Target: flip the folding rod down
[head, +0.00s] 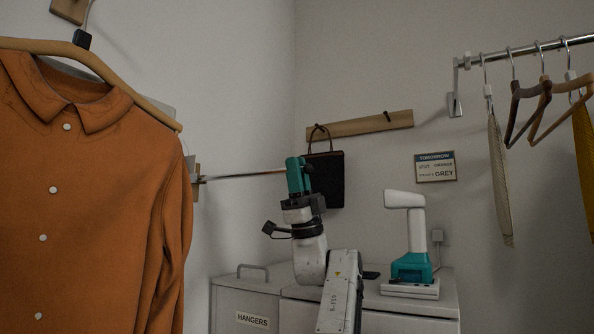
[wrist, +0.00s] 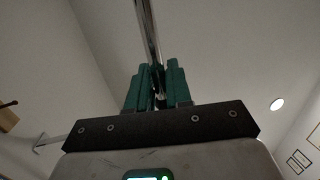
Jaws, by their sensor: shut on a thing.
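The folding rod (head: 240,175) is a thin metal bar. It runs from a bracket (head: 196,181) on the left wall, beside the orange shirt, to my gripper and stands out nearly level. My gripper (head: 297,168) has teal fingers and is at the rod's right end in the head view. In the wrist view the shiny rod (wrist: 147,30) comes down from the top edge to between the fingers of my gripper (wrist: 158,77), which is shut on it. The fingers hide the gripped part of the rod.
An orange shirt (head: 95,215) on a wooden hanger fills the left foreground. A dark bag (head: 327,182) hangs from a peg rail (head: 360,124) behind my gripper. A steamer-like device (head: 411,265) stands on the cabinet (head: 247,298). Hangers (head: 540,90) hang from a rail at right.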

